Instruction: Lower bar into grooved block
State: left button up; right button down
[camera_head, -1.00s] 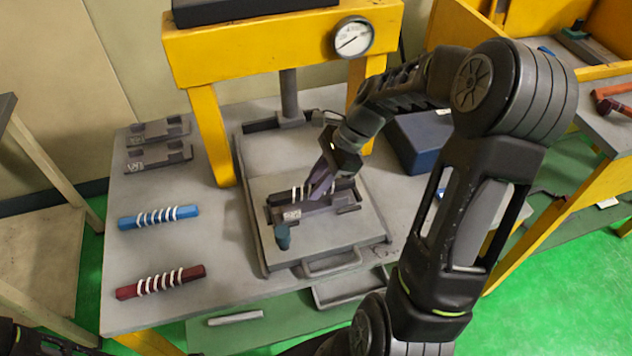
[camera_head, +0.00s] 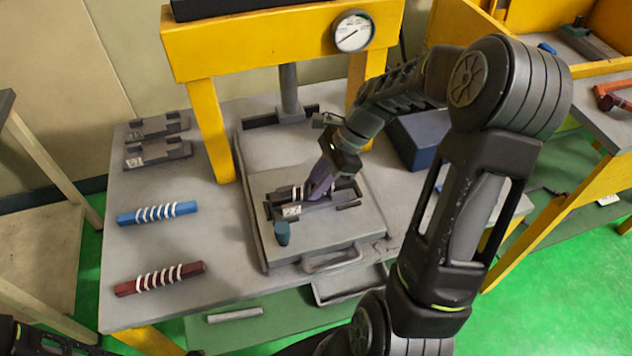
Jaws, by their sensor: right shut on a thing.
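The grooved block (camera_head: 291,211) is a dark grey piece with a white label, on the grey plate (camera_head: 345,230) under the yellow press. A dark bar (camera_head: 284,195) with white rings lies at the block's groove. My gripper partly covers it, so I cannot tell how deep it sits. My right gripper (camera_head: 313,193) reaches down from the upper right and is shut on the bar. Part of my left arm shows at the bottom left corner; its gripper is out of view.
A blue bar (camera_head: 156,213) and a dark red bar (camera_head: 158,279), both with white rings, lie on the table at left. Two more grooved blocks (camera_head: 158,153) lie behind them. A teal knob (camera_head: 282,233) stands at the plate's front left. The yellow press frame (camera_head: 212,130) rises close by.

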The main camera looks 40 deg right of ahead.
jog(key=c, duration=0.8)
grip_release()
jog(key=shift+o, duration=0.2)
jog(key=shift+r, duration=0.3)
notch_tip(320, 180, up, 6)
jog(key=p, duration=0.5)
jog(key=shift+p, duration=0.4)
notch_tip(320, 180, up, 2)
jog(key=shift+r+p, duration=0.25)
jog(key=shift+p, duration=0.7)
